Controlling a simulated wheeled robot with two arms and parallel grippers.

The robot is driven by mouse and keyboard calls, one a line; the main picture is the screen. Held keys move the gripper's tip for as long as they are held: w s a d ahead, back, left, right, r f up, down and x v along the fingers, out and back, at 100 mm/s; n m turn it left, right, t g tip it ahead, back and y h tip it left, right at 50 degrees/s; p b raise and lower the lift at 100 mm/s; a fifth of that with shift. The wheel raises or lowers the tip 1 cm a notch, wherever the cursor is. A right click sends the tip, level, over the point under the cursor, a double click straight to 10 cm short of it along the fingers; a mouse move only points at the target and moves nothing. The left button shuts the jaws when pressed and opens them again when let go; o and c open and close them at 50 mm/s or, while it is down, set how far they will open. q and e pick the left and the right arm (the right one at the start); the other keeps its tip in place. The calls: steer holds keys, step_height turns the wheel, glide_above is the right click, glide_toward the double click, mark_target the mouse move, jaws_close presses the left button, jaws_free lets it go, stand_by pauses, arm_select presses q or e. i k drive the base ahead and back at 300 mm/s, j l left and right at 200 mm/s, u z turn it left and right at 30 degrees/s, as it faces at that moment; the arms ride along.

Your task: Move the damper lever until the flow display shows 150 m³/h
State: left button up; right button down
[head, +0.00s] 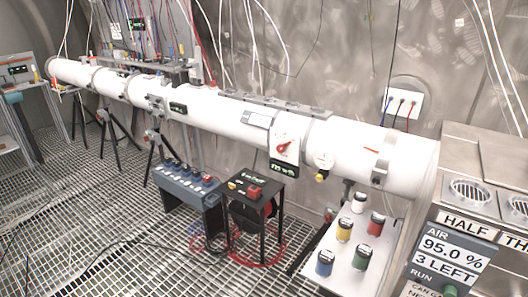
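A long white duct (221,111) runs from the far left to the right along the wall. A white plate (293,153) on the duct carries a small red lever or pointer (283,146), which seems to be the damper lever. A small dark display (284,170) with light green characters sits just under the plate. It seems to end in m³/h, but its number is too small to read surely. Neither of my grippers is in view, and nothing touches the lever.
A white board (324,262) holds several coloured canisters. A steel cabinet (496,150) with an "AIR 95.0 % 3 LEFT" panel (449,250) fills the right. Open grating (120,215) lies front left.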

mark_target(280, 148)
steer(key=i+u, duration=0.3)
steer(key=i, duration=0.85)
steer(key=i+j+z, duration=0.15)
steer(key=i, duration=0.4)
steer(key=i+j+z, duration=0.15)
steer(key=i, duration=0.45)
